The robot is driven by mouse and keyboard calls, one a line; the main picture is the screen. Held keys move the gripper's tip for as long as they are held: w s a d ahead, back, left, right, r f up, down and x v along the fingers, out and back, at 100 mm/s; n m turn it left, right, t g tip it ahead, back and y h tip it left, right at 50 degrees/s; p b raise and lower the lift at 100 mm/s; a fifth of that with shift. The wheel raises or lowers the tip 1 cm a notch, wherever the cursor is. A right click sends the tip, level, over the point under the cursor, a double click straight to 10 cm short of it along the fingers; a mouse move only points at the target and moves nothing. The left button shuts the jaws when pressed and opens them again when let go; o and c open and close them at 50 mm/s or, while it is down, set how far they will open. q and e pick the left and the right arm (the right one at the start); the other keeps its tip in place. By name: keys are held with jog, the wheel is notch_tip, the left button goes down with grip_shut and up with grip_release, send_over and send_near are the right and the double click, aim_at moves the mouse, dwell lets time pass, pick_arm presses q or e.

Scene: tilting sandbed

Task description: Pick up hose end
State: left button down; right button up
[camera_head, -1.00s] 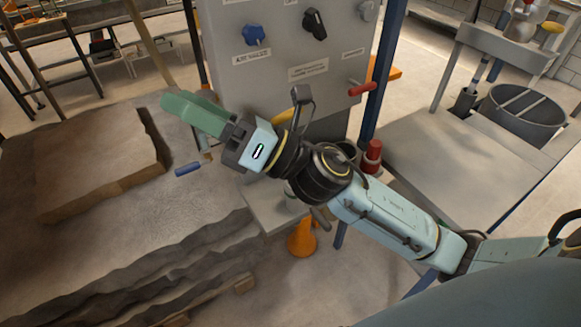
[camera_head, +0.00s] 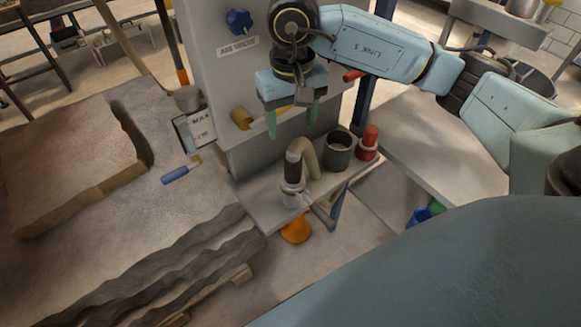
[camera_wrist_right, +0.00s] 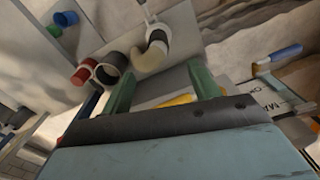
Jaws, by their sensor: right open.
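The beige hose (camera_head: 309,156) arches over on the grey ledge at the foot of the panel. Its black end (camera_head: 292,169) points down into a pale grey fitting (camera_head: 292,196); I cannot tell whether they are joined. My right gripper (camera_head: 292,119) has its two green fingers apart and pointing down, above the hose and not touching it. In the right wrist view, the curved hose (camera_wrist_right: 151,56) lies beyond the open fingers (camera_wrist_right: 163,86), with nothing between them. My left gripper is not in view.
A dark grey cup (camera_head: 339,151) and a red-topped item (camera_head: 369,140) stand right of the hose. A yellow cylinder (camera_head: 241,118) juts from the panel (camera_head: 215,75). A blue-handled tool (camera_head: 180,172) lies on the sand at left. An orange cone-like object (camera_head: 296,230) is below the ledge.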

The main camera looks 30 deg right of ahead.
aim_at(293, 163)
notch_tip(293, 163, down, 8)
jog(key=shift+s+r, duration=0.1)
jog(key=shift+r, duration=0.1)
notch_tip(293, 163, down, 5)
jog(key=shift+d+f+p, duration=0.1)
jog(key=shift+d+p, duration=0.05)
jog(key=shift+p, duration=0.3)
jog(key=c, duration=1.3)
